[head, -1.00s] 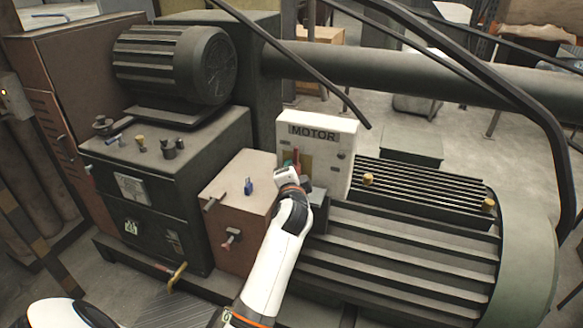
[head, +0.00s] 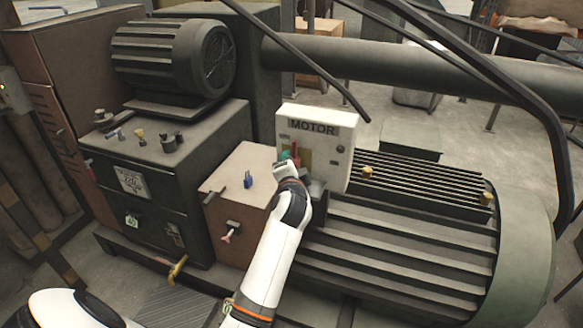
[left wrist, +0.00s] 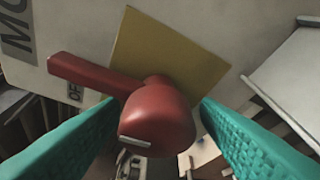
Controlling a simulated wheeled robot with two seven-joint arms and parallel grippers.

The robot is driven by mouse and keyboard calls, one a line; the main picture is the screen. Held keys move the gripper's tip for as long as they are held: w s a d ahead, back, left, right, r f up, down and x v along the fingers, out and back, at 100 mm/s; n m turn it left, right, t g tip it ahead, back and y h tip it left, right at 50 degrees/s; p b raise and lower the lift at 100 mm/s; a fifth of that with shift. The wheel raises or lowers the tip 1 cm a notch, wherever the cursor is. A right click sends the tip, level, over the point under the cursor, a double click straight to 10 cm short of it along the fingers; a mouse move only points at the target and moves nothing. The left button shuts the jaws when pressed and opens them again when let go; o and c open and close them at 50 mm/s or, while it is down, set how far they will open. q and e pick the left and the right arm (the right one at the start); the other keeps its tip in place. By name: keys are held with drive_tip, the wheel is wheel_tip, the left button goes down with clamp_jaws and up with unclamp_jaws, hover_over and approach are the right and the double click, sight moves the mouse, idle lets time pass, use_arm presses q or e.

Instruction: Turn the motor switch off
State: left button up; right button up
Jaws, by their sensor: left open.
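The white motor box (head: 340,135) with a "MOTOR" label stands in the middle of the head view. Its red switch handle (head: 296,152) is partly hidden by my left gripper (head: 288,163), which is up against the front of the box. In the left wrist view, the red switch handle (left wrist: 155,120) sits on a yellow plate (left wrist: 180,50). Its long lever points to the upper left, beside a partly hidden "OF" label (left wrist: 75,93). The teal fingers of my left gripper (left wrist: 160,130) are apart, one on each side of the round knob. My right gripper is not in view.
A large ribbed motor (head: 410,240) lies right of the box. A brown block (head: 238,175) with a blue switch and a dark cabinet (head: 150,215) stand to the left. Black bars (head: 300,60) slant over the machine.

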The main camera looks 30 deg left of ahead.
use_arm(q)
drive_tip(key=b+v, duration=0.2)
drive_tip(key=v, duration=1)
drive_tip(key=shift+a, duration=0.1)
